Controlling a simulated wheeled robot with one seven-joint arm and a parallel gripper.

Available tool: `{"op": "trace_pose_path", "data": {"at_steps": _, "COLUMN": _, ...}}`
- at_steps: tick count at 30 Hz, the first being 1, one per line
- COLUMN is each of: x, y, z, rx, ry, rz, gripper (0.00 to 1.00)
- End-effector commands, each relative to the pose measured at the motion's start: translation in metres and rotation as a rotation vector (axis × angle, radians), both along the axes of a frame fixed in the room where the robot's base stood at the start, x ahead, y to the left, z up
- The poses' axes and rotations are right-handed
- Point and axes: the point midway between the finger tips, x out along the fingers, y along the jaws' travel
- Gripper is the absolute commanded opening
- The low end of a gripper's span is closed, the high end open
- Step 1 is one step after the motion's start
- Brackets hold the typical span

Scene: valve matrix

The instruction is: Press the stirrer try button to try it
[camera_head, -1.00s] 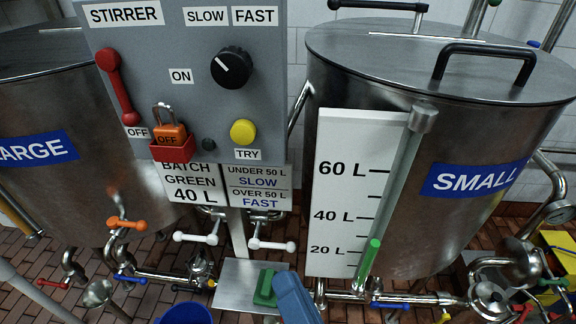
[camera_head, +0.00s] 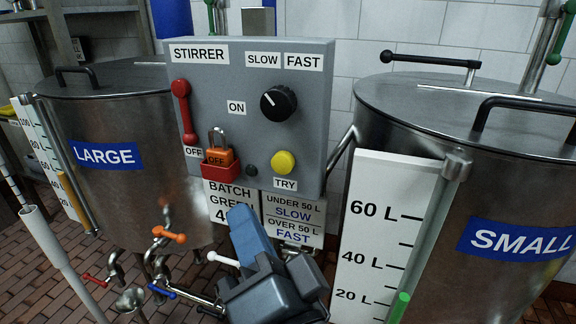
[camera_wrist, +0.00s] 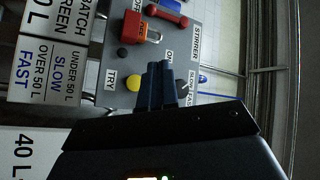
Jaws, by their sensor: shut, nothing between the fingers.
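The yellow button (camera_head: 284,162) sits low on the grey stirrer panel (camera_head: 225,100), above a TRY label (camera_head: 285,184). It also shows in the wrist view (camera_wrist: 134,82). Nothing covers it. My gripper (camera_head: 240,212) is shut and empty, its blue fingers below and left of the button in the head view, in front of the batch sign. In the wrist view the fingertips (camera_wrist: 159,66) point at the panel beside the button. The black knob (camera_head: 278,103) has its white mark turned to upper left. I cannot tell the gap between fingertips and panel.

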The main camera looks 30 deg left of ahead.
Motion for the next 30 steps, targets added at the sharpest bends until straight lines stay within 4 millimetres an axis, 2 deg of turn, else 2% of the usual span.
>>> {"op": "trace_pose_path", "data": {"at_steps": 8, "x": 0.006, "y": 0.001, "z": -0.001, "rx": 0.0, "ry": -0.001, "rz": -0.001, "gripper": 0.0}}
{"op": "trace_pose_path", "data": {"at_steps": 21, "x": 0.06, "y": 0.014, "z": -0.001, "rx": -0.001, "ry": -0.001, "rz": -0.003, "gripper": 0.0}}
{"op": "trace_pose_path", "data": {"at_steps": 30, "x": 0.083, "y": 0.019, "z": -0.001, "rx": -0.001, "ry": 0.0, "rz": -0.002, "gripper": 0.0}}
